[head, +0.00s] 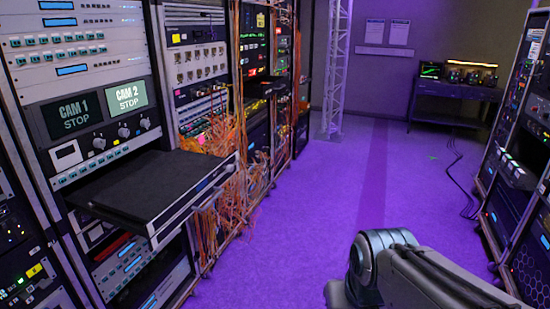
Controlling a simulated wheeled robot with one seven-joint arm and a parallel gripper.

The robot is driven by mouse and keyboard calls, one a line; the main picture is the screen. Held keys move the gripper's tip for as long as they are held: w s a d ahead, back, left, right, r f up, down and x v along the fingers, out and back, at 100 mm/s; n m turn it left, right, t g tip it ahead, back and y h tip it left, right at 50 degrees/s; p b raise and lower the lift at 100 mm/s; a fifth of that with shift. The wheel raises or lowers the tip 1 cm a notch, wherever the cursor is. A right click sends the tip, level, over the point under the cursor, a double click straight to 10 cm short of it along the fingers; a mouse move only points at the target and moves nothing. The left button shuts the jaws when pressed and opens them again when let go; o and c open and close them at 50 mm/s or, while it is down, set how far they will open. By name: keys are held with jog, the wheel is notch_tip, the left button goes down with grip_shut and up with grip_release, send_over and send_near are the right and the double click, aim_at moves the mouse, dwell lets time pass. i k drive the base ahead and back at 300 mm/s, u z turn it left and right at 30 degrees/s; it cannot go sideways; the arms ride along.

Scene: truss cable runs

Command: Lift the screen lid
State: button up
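The screen lid (150,182) appears to be the flat black panel on top of a drawer (195,208) that sticks out of the left rack. It lies level and looks closed down on the drawer. The drawer's front edge is silver-grey and faces the aisle. My gripper is out of view; only a grey part of my arm shows at the bottom right, well apart from the drawer.
Orange cables (228,140) hang in a tangle just right of the drawer. CAM 1 and CAM 2 screens (98,108) sit above it. Another rack (515,150) stands at right, and a table (450,92) stands at the back.

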aim_at(152, 196)
jog(key=z, duration=0.15)
jog(key=i, duration=1.2)
jog(key=u, duration=0.6)
